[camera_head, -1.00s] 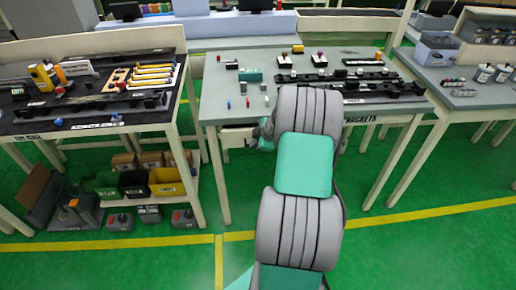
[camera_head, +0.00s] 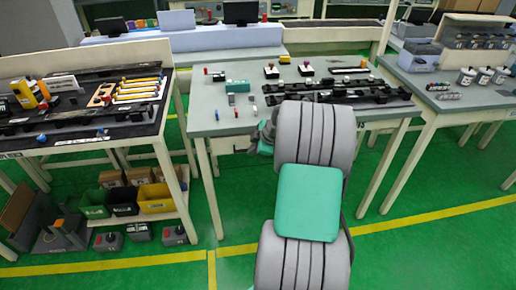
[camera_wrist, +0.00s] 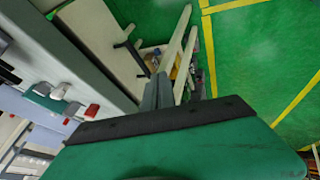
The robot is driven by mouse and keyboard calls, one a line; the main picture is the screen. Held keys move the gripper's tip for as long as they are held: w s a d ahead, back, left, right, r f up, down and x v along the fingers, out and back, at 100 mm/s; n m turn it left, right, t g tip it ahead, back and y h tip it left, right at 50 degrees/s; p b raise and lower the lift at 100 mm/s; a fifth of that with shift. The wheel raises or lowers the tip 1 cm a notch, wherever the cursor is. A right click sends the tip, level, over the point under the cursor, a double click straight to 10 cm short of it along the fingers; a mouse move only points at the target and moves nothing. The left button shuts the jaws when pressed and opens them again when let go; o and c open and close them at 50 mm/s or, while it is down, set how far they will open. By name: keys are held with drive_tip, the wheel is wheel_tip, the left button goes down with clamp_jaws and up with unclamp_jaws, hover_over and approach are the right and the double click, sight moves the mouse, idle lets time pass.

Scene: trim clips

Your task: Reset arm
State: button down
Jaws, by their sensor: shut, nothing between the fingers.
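My gripper (camera_wrist: 160,92) shows in the wrist view with its two grey fingers together and nothing between them. It points past the edge of a workbench, with the green floor beyond. In the head view my arm reaches forward to the front of the middle workbench (camera_head: 225,122). The arm's wrist end shows just off that bench's front edge, at about bench height; the fingers are hidden or too small to make out there. A long black trim rail (camera_head: 350,94) lies on the middle bench, partly hidden behind my arm.
Small parts and a teal block (camera_head: 238,86) sit on the middle bench. The left bench (camera_head: 75,145) holds yellow-handled tools (camera_head: 138,90), with bins (camera_head: 157,198) on its lower shelf. The right bench (camera_head: 465,103) carries several jars. Green floor between the benches is open.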

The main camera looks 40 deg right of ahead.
drive_tip(key=v, duration=0.5)
drive_tip(key=s+a+f+m+g, duration=0.2)
drive_tip(key=s+f+m+g, duration=0.2)
drive_tip(key=s+f+m, duration=0.6)
drive_tip(key=s+a+r+m+g, duration=0.2)
drive_tip(key=s+a+r+m, duration=0.1)
drive_tip(key=s+a+m, duration=0.4)
drive_tip(key=a+r+n+t+p, duration=0.1)
drive_tip(key=a+r+n, duration=0.2)
drive_tip(key=a+r, duration=0.3)
drive_tip(key=a+r+n+t+h+p, duration=0.1)
drive_tip(key=a+r+n, duration=0.2)
drive_tip(key=a+r, duration=0.4)
drive_tip(key=w+a, duration=0.1)
drive_tip(key=a, duration=0.6)
drive_tip(key=shift+a+r+p, duration=0.2)
drive_tip(key=shift+r+p, duration=0.1)
drive_tip(key=shift+p, duration=0.05)
